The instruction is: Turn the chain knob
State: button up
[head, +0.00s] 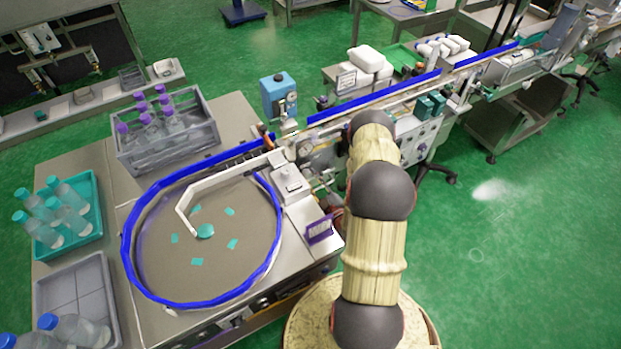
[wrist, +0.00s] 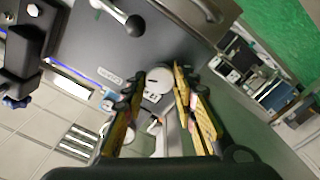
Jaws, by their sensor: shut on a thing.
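In the wrist view, my gripper (wrist: 160,76) has its two yellow-padded fingers on either side of a pale round knob (wrist: 158,80). The gripper is shut on this knob, which sits against a dark grey panel (wrist: 108,46). A small white label (wrist: 109,75) is on the panel to the left of the knob; its writing is too small to read. In the head view, my arm reaches toward the conveyor machine, and its links hide the gripper and the knob.
In the head view, a round turntable (head: 205,262) with a blue rim stands left of my arm. A grey crate of bottles (head: 170,136) and a teal tray (head: 84,232) are farther left. The conveyor (head: 378,98) runs to the upper right. Green floor (head: 540,210) is open at right.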

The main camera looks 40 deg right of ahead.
jog(key=shift+f+m, duration=0.1)
jog(key=shift+m, duration=0.5)
jog(key=o, duration=1.1)
jog(key=shift+o, duration=0.2)
jog(key=v, duration=1.2)
jog(key=shift+d, duration=0.1)
